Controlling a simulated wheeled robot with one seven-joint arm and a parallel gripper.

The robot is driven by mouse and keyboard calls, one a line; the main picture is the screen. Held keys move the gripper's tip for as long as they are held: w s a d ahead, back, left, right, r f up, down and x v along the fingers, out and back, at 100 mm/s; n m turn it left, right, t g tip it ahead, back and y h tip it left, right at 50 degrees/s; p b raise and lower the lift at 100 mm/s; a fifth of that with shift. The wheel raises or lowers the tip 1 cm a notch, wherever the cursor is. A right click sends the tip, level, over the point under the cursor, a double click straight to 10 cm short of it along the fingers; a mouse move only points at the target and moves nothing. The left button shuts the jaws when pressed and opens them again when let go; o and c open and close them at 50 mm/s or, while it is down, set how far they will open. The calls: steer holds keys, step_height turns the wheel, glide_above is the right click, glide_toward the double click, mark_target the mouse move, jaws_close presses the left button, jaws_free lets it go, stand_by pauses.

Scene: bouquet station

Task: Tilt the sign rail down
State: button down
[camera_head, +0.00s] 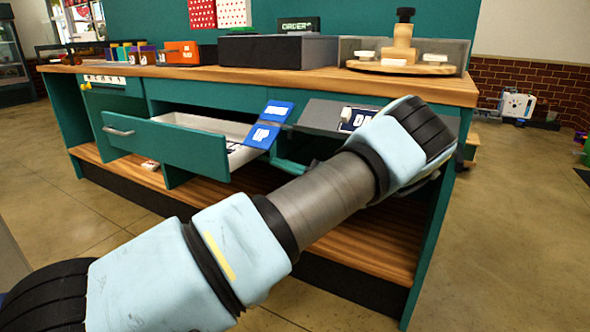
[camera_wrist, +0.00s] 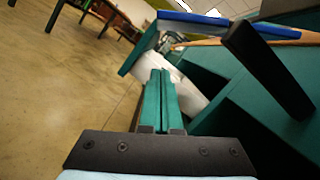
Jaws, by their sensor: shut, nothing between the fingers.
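A dark grey tilted panel (camera_head: 322,115), which looks like the sign rail, sits under the counter top. It bears a white block (camera_head: 346,114) and a dark blue lettered sign (camera_head: 357,121), partly hidden by my arm. Left of it is a blue plate reading "UP" (camera_head: 262,136), with another blue plate (camera_head: 279,109) above it. In the wrist view my gripper (camera_wrist: 160,73) is shut and empty. A black bar (camera_wrist: 268,70) stands to its right, apart from the fingers. A blue edge (camera_wrist: 205,21) shows above. In the head view my arm hides most of the gripper.
An open drawer (camera_head: 160,142) juts out left of the panel; its pale inside also shows beyond my fingers in the wrist view (camera_wrist: 190,92). The wooden counter top (camera_head: 250,76) is above and a wooden shelf (camera_head: 360,250) below. Floor is clear in front.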

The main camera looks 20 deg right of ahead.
mark_target(264, 145)
steer(key=a+r, duration=0.3)
steer(key=r, duration=0.1)
steer(key=shift+a, duration=0.35)
steer(key=shift+s+a+r+m+p, duration=0.1)
steer(key=shift+a+r+m+p, duration=0.1)
steer(key=shift+m+p, duration=0.4)
steer(key=shift+s+a+r+m+p, duration=0.1)
steer(key=shift+r+m+p, duration=0.15)
steer(key=shift+p, duration=0.6)
steer(key=p, duration=0.1)
steer(key=m+p, duration=0.1)
steer(key=r+m+t+p, duration=0.1)
steer(key=shift+s+a+r+p, duration=0.1)
steer(key=shift+s+a+p, duration=0.15)
steer(key=shift+p, duration=0.05)
steer(key=m+p, duration=0.1)
steer(key=r+m+h+p, duration=0.1)
steer(key=m+t+p, duration=0.1)
steer(key=p, duration=0.1)
steer(key=shift+s+a+r+m, duration=0.2)
steer(key=shift+s+a+m, duration=0.15)
steer(key=shift+r+p, duration=0.15)
steer(key=shift+p, duration=0.15)
steer(key=shift+s+a+r, duration=0.1)
steer(key=shift+r, duration=0.05)
